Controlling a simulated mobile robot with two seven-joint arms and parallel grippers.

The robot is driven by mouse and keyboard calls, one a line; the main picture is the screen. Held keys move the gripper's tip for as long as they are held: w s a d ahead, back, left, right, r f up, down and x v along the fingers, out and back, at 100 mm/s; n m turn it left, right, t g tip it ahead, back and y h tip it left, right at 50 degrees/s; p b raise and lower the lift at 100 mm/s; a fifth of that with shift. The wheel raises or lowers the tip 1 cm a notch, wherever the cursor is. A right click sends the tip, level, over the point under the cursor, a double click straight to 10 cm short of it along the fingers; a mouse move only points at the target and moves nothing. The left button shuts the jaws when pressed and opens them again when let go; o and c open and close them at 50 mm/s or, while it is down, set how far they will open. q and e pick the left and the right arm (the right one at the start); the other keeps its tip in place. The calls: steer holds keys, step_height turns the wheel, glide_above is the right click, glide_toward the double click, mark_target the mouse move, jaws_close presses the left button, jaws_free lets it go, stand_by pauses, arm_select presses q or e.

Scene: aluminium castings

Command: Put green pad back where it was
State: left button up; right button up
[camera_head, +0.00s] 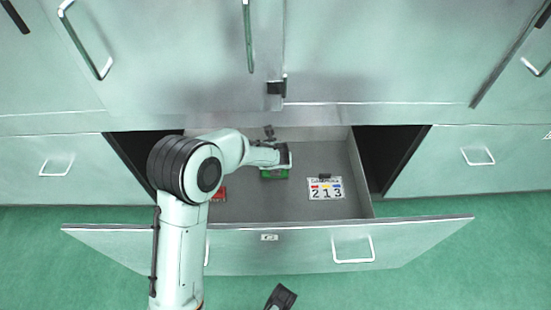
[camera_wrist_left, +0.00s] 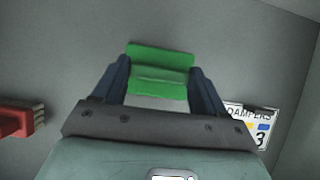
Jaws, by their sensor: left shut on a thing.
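The green pad (camera_head: 274,174) is in the open drawer (camera_head: 290,205), towards its back. In the left wrist view the green pad (camera_wrist_left: 161,58) sits between the two dark fingers. My left gripper (camera_head: 284,158) reaches down into the drawer and is shut on the green pad. I cannot tell whether the pad touches the drawer floor. A dark piece of my right gripper may show at the bottom edge of the head view, but its jaws cannot be made out.
A white DAMPERS 213 card (camera_head: 326,189) lies right of the pad in the drawer. A red object (camera_head: 219,194) lies to the left, partly behind my arm; it also shows in the left wrist view (camera_wrist_left: 17,120). Closed cabinet doors stand behind the drawer.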

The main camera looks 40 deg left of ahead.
arm_select(q)
steer(key=shift+w+a+r, duration=0.25)
steer(key=shift+w+a, duration=0.95)
steer(key=shift+w, duration=0.1)
steer(key=shift+w+a+f, duration=0.1)
steer(key=shift+w+f, duration=0.1)
steer(key=shift+f, duration=0.45)
steer(key=o, duration=0.9)
steer(key=shift+o, duration=0.2)
arm_select(e)
steer(key=shift+w, duration=0.1)
